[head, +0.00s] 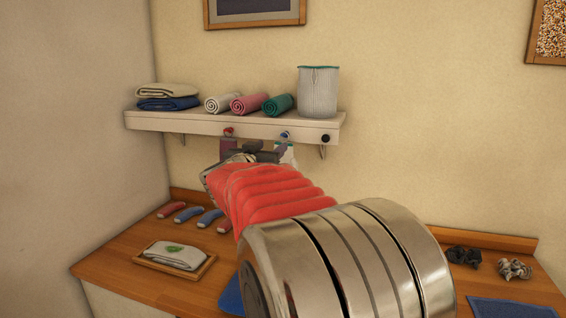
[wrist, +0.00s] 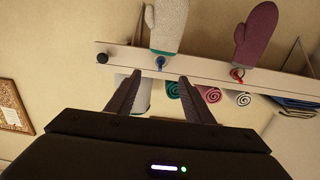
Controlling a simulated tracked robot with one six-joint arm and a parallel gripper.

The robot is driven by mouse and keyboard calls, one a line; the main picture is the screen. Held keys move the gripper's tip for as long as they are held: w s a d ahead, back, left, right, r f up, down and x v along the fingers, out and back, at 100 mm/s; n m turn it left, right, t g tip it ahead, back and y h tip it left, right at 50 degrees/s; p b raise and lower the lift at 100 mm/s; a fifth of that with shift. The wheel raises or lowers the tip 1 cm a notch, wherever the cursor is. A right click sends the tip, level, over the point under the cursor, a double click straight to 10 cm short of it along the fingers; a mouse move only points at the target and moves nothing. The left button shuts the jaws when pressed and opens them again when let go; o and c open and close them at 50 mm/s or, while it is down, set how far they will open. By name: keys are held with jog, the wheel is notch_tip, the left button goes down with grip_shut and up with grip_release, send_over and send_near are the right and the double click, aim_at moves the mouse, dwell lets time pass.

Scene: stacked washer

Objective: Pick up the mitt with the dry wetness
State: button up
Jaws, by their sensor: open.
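Two mitts hang from hooks under the wall shelf (head: 232,123). The maroon mitt (head: 228,146) hangs from a red hook and also shows in the wrist view (wrist: 256,34). The pale grey mitt (head: 286,152) hangs from a blue hook and is clearer in the wrist view (wrist: 168,24). I cannot tell from their look which mitt is dry. My gripper (head: 262,150) is open and empty, in front of the shelf's underside. In the wrist view its fingers (wrist: 160,80) point toward the shelf near the blue hook, apart from both mitts. My arm hides part of the wall and counter.
Folded towels (head: 167,96), several rolled towels (head: 250,103) and a ribbed basket (head: 318,92) stand on the shelf. A dark knob (head: 325,138) is at its right end. Below, the wooden counter (head: 120,250) holds a tray (head: 150,265), socks and a blue cloth (head: 515,307).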

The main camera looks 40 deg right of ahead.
send_near(281, 138)
jog(key=shift+d+r, duration=0.15)
jog(key=shift+d, duration=0.45)
jog(key=shift+d+r, duration=0.15)
jog(key=shift+d, duration=0.45)
jog(key=shift+x, duration=2.6)
jog(key=shift+r, duration=0.15)
jog(key=shift+c, duration=0.6)
grip_shut()
